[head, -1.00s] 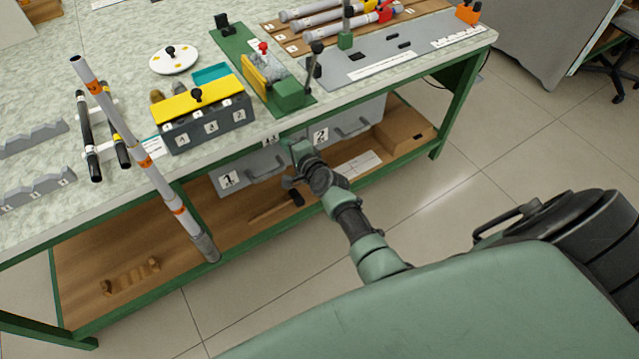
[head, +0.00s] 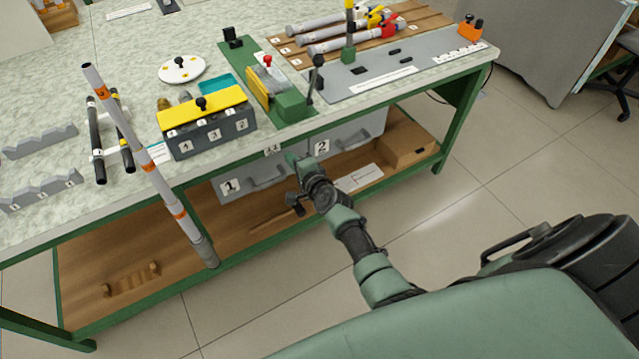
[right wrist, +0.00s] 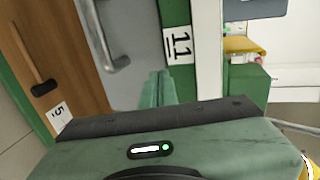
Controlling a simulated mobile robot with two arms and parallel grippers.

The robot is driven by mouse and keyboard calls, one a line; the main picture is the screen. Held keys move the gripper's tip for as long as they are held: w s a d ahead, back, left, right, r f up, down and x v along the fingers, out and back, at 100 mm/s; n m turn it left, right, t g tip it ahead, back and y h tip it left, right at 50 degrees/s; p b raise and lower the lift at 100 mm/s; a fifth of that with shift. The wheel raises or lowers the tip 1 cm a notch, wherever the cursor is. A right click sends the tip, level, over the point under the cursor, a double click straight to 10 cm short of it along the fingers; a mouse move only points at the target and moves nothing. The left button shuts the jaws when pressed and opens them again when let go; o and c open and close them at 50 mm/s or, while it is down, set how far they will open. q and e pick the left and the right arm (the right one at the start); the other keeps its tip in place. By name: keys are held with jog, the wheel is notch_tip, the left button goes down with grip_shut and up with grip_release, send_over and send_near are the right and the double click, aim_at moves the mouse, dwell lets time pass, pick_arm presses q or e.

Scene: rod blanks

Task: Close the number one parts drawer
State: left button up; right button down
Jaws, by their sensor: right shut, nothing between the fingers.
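The number one drawer (head: 225,192) is a grey front with a "1" label and a bar handle, under the bench top at the left. I cannot tell whether it stands out slightly from the frame. My right gripper (head: 291,159) is at the bench's front edge, just right of this drawer's handle and left of the number two drawer (head: 348,138). In the right wrist view its fingers (right wrist: 158,88) are shut and empty, beside the grey drawer front (right wrist: 132,58) and its handle (right wrist: 101,38). I cannot tell whether they touch it. My left gripper is out of view.
A striped tube (head: 160,180) stands slanted before the bench at the left. A yellow-topped box (head: 205,130) and a green fixture (head: 292,104) sit on the bench top (head: 60,90). The lower wooden shelf (head: 110,250) holds a brown box (head: 408,146). The floor in front is clear.

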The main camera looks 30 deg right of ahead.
jog(key=p+v, duration=0.2)
jog(key=v, duration=0.9)
jog(key=s+a+f+n+g, duration=0.2)
jog(key=s+f+n+g, duration=0.15)
jog(key=s+f, duration=0.65)
jog(key=s+a+f+n+g, duration=0.3)
jog(key=s+f+n, duration=0.2)
jog(key=f, duration=0.9)
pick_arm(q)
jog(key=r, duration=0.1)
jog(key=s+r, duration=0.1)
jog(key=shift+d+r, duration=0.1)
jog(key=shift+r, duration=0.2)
pick_arm(e)
jog(key=s+d+f+n+g, duration=0.1)
jog(key=s+f+n, duration=0.3)
jog(key=s, duration=0.7)
jog(key=s+d+f+n+g, duration=0.1)
jog(key=s+f+n+g, duration=0.2)
jog(key=s+f, duration=0.3)
jog(key=s+d+f+n+g, duration=0.2)
jog(key=s+f+n+g, duration=0.1)
jog(key=s, duration=1.2)
notch_tip(320, 180, down, 2)
jog(key=shift+s+n+h, duration=0.3)
jog(key=shift+s+n, duration=0.05)
jog(key=shift+n, duration=0.5)
